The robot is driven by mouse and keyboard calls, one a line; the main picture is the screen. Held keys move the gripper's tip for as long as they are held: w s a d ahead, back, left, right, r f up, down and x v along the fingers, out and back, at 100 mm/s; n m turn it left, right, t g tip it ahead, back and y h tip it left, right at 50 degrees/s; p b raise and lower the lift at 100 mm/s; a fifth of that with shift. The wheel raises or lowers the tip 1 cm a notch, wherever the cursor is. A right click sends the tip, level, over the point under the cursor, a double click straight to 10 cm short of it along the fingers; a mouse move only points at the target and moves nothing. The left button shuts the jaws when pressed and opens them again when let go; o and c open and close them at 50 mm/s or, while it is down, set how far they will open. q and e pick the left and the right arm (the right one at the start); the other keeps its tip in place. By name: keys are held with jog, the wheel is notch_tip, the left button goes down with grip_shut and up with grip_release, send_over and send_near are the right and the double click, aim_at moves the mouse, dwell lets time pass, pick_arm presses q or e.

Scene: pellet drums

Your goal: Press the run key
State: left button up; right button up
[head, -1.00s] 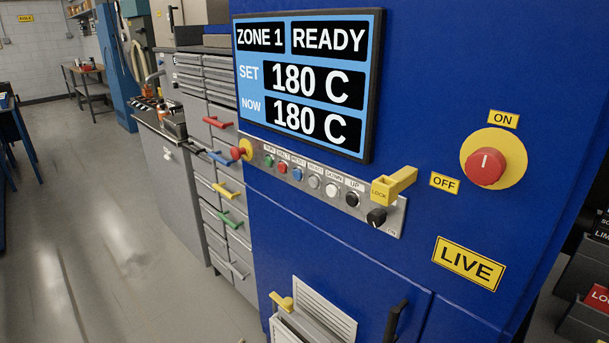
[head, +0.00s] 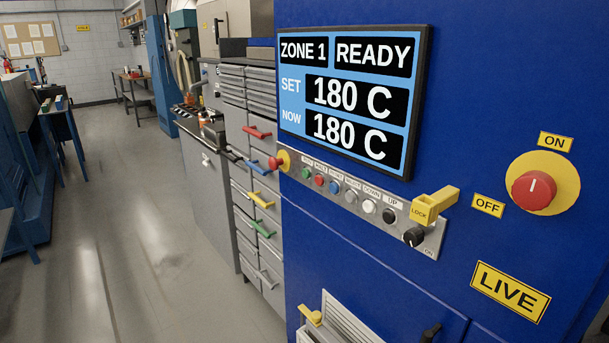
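The run key is the green button (head: 306,173) near the left end of a grey key strip (head: 432,242) on the blue machine. Its small label above is hard to read now. A red key (head: 319,180) and a blue key (head: 334,187) sit just to its right, followed by grey, white and black keys. A red mushroom button (head: 277,161) on a yellow base is to its left. The screen (head: 350,95) above reads ZONE 1, READY, SET 180 C, NOW 180 C. Neither of my grippers is in view.
A yellow lock lever (head: 435,205) and a black knob (head: 413,236) stick out at the strip's right end. A red rotary switch (head: 534,190) is at the right, its white mark upright. Drawer cabinets (head: 245,170) stand left of the machine. The grey floor (head: 130,230) at left is clear.

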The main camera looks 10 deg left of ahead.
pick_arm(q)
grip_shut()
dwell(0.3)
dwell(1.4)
